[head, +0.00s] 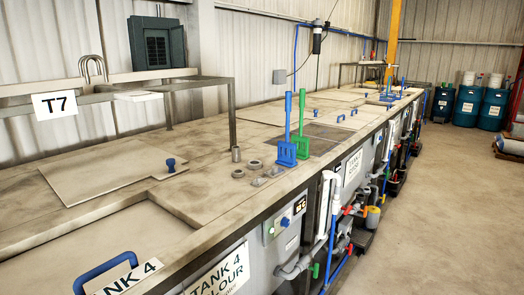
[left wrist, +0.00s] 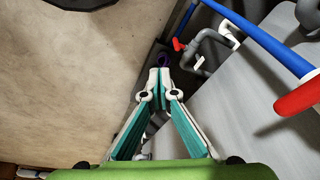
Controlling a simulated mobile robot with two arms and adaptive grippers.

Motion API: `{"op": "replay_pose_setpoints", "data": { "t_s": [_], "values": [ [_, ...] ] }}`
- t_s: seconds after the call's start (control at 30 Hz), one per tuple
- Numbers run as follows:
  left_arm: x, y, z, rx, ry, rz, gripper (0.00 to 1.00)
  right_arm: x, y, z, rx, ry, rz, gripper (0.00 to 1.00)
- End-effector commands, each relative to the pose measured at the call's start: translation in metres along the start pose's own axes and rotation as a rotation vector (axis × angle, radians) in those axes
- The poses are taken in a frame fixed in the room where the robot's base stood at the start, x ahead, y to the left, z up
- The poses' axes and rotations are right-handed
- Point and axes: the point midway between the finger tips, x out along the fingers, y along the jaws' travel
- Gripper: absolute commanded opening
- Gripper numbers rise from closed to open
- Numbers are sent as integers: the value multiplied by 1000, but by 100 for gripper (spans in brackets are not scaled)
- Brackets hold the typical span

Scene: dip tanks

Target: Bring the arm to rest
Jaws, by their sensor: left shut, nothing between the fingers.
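My left gripper (left wrist: 160,76) shows in the left wrist view, its teal and white fingers brought together at the tips. It is shut and holds nothing. It hangs over grey pipework and a pale floor beside a tank. A dark purple ring-like thing shows just past the fingertips, too small to name. Neither arm shows in the head view, and my right gripper is in no view.
The tank bench top (head: 150,195) runs away from me. A blue paddle (head: 286,153), a green paddle (head: 300,145) and small metal pieces stand on it. Pipes and valves (head: 345,212) stick out along its right side. The concrete floor (head: 440,220) at right is mostly clear.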

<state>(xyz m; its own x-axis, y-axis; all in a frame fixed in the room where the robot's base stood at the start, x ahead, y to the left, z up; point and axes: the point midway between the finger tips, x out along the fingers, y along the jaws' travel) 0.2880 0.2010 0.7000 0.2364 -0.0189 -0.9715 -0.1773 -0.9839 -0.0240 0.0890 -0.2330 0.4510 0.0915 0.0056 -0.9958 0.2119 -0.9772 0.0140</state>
Motion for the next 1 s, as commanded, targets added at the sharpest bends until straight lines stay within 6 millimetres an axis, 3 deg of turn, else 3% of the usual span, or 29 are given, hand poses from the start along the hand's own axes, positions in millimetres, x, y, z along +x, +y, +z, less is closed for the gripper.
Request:
{"op": "replay_pose_setpoints", "data": {
  "t_s": [0.03, 0.2, 0.5, 0.73, 0.9, 1.0],
  "values": [
    [26, 1, 14, 2, -19, 1, 0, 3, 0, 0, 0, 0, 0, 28],
    [95, 4, 57, 9, -49, 5, 0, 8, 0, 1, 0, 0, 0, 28],
    [182, 9, 160, 22, -105, 11, 0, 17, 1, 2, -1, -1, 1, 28],
    [211, 9, 233, 31, -138, 13, 0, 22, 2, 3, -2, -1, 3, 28],
    [216, 9, 256, 34, -145, 14, 0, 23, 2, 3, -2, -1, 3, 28],
    [216, 8, 259, 35, -146, 14, 0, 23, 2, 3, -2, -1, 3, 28]
  ]
}}
